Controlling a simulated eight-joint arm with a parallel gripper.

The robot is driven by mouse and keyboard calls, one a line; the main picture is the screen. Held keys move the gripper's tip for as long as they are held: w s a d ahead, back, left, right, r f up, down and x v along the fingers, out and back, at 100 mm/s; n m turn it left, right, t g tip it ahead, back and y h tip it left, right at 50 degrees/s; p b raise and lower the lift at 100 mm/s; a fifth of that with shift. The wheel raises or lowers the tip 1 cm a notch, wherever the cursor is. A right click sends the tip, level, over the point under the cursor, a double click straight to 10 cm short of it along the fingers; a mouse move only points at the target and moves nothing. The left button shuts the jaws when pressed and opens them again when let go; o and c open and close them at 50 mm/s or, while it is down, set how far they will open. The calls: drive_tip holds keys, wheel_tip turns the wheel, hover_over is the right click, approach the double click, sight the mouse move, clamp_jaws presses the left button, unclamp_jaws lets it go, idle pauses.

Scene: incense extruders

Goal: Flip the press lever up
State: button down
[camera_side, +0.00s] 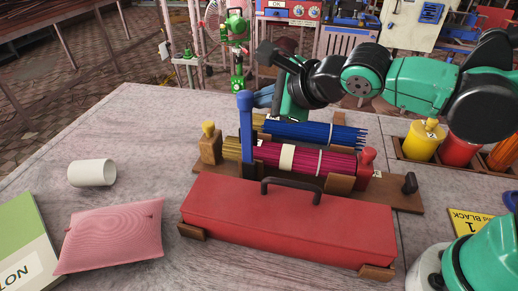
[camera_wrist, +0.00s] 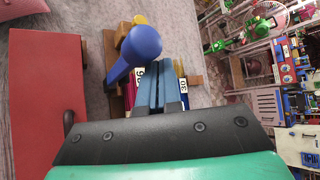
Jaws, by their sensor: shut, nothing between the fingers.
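The press lever (camera_side: 246,130) is blue and stands upright at the left part of the incense press, its knob at the top. In the wrist view the lever's round knob (camera_wrist: 143,41) is large, close to the camera and just beyond my fingertips. My gripper (camera_side: 262,97) is shut and empty, its slate-blue fingers pointing left, close to the upper part of the lever. In the wrist view my fingers (camera_wrist: 160,85) lie together beside the knob. I cannot tell whether they touch the lever. The press base (camera_side: 400,195) is a brown wooden board holding bundles of incense sticks.
A red case (camera_side: 290,225) with a black handle lies in front of the press. A pink pillow (camera_side: 110,235), a white cup (camera_side: 92,173) and a green book (camera_side: 25,240) are at left. Yellow and red bottles (camera_side: 424,142) stand in a rack at right. The table's back left is clear.

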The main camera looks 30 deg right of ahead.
drive_tip(key=shift+s+a, duration=0.65)
drive_tip(key=shift+a, duration=0.05)
drive_tip(key=shift+s+a, duration=0.1)
drive_tip(key=shift+a, duration=0.05)
drive_tip(key=shift+d+v, duration=0.2)
drive_tip(key=shift+v, duration=2.55)
drive_tip(key=d+f+n+g+h, duration=0.1)
drive_tip(key=d+f+n, duration=0.1)
drive_tip(key=d+n, duration=0.2)
drive_tip(key=s+d+f+n+g, duration=0.1)
drive_tip(key=d+n, duration=0.3)
drive_tip(key=n, duration=0.6)
drive_tip(key=s+d+f+n+g+h, duration=0.1)
drive_tip(key=d+f+n, duration=0.2)
drive_tip(key=n, duration=0.4)
drive_tip(key=shift+d+f+g+h, duration=0.3)
drive_tip(key=shift+d, duration=0.3)
drive_tip(key=n, duration=0.2)
drive_tip(key=shift+s+d+f+n, duration=0.2)
drive_tip(key=shift+d+n, duration=0.1)
drive_tip(key=shift+n, duration=0.1)
